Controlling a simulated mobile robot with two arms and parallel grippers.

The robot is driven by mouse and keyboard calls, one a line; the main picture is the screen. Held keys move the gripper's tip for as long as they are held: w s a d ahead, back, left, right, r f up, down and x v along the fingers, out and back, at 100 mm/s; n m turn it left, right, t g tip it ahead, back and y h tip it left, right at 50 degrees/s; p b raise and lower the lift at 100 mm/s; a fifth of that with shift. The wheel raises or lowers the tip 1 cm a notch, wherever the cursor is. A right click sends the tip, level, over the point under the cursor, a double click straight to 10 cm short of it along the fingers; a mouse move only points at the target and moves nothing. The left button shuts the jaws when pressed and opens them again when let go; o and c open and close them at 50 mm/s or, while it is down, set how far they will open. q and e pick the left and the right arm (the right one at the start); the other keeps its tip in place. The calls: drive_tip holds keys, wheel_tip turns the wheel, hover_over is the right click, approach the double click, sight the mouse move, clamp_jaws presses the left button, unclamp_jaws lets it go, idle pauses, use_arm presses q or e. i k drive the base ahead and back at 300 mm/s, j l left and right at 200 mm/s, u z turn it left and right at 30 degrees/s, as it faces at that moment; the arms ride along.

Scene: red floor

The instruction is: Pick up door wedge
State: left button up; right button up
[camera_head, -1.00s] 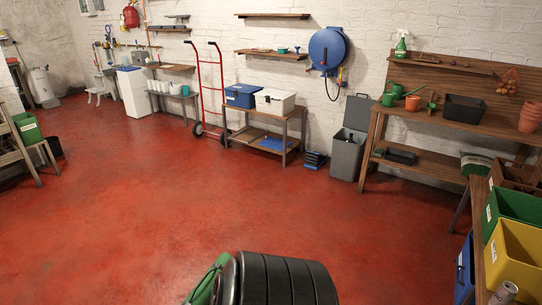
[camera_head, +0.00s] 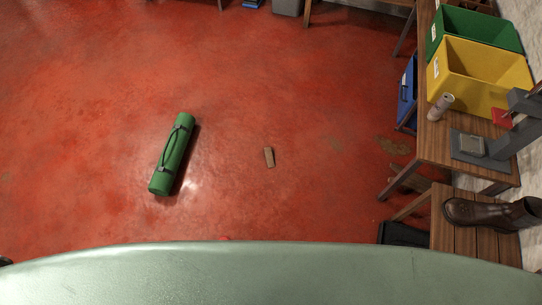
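A small brown block that looks like the door wedge (camera_head: 269,157) lies on the red floor near the middle of the head view. It is apart from everything around it. Neither of my grippers shows in this view, so I cannot see their state or what they hold.
A rolled green mat (camera_head: 172,155) with a strap lies left of the wedge. A wooden bench (camera_head: 431,150) with a yellow bin (camera_head: 479,80) and a green bin (camera_head: 474,34) stands at right. A brown boot (camera_head: 487,213) sits on a lower bench. A pale green curved surface fills the bottom edge.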

sight(268, 151)
drive_tip(key=i+l+u, duration=0.1)
drive_tip(key=u, duration=1.45)
drive_tip(key=i+l+u, duration=0.1)
drive_tip(key=l+u, duration=0.6)
drive_tip(key=l, duration=0.2)
drive_tip(key=l+u, duration=0.35)
drive_tip(key=l, duration=0.15)
